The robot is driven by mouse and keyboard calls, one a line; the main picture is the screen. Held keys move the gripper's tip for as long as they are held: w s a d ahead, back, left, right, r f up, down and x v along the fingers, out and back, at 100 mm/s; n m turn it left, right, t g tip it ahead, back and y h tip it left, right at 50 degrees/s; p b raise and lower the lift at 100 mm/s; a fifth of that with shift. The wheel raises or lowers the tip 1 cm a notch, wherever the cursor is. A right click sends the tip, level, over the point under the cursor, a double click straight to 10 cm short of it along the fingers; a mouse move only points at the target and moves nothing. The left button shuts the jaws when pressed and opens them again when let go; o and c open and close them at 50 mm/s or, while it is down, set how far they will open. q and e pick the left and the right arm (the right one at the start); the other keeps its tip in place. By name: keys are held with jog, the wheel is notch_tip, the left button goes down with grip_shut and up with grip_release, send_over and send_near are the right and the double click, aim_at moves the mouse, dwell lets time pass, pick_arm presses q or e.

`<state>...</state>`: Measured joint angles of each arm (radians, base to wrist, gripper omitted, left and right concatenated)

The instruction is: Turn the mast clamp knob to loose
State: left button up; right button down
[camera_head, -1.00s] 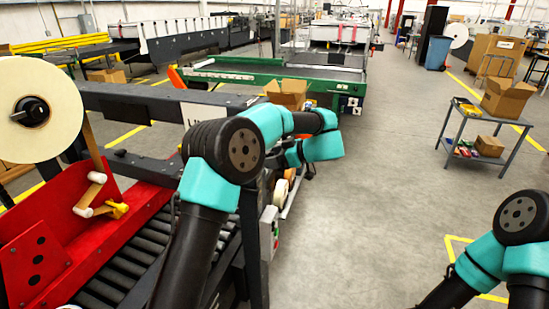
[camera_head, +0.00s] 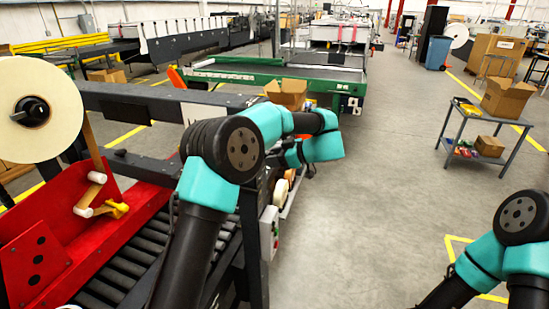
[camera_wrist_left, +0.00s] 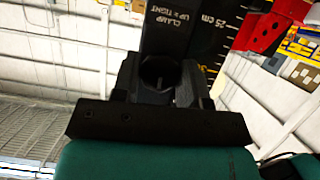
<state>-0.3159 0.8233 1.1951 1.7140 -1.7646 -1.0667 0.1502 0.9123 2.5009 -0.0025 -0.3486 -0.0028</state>
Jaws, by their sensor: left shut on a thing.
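The mast clamp knob (camera_wrist_left: 158,76) is dark and sits between the fingers of my left gripper (camera_wrist_left: 160,84) in the left wrist view. The gripper is shut on it, and the fingers hide much of the knob. Behind it stands the dark mast (camera_wrist_left: 183,32), with white lettering reading "CLAMP UP = TIGHT" and a scale with a 25 cm mark. In the head view my left arm reaches over the machine's side, and its own links mostly hide the knob and fingers. My right gripper is out of view; only its arm shows at the lower right.
A tape roll (camera_head: 62,112) and red tape head (camera_head: 50,225) stand at the left, above the roller conveyor (camera_head: 125,255). A dark beam (camera_head: 150,103) runs behind my left arm. A grey box with buttons (camera_head: 269,232) is below it. Open floor (camera_head: 370,220) lies to the right.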

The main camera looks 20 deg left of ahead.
pick_arm(q)
jog(key=n+t, duration=0.2)
jog(key=shift+s+n, duration=0.1)
jog(key=shift+n, duration=0.3)
jog(key=n+t, duration=0.2)
jog(key=n, duration=0.1)
jog(key=n+t+y, duration=0.1)
jog(key=n, duration=0.2)
jog(key=shift+s+f+n+t, duration=0.1)
jog(key=shift+f+n+t, duration=0.05)
jog(key=shift+n+t, duration=0.25)
jog(key=shift+n+t+y, duration=0.4)
jog(key=shift+n+y, duration=0.4)
jog(key=shift+n, duration=0.9)
jog(key=o, duration=0.9)
jog(key=v, duration=1.7)
jog(key=shift+d, duration=0.2)
jog(key=shift+a+f, duration=0.1)
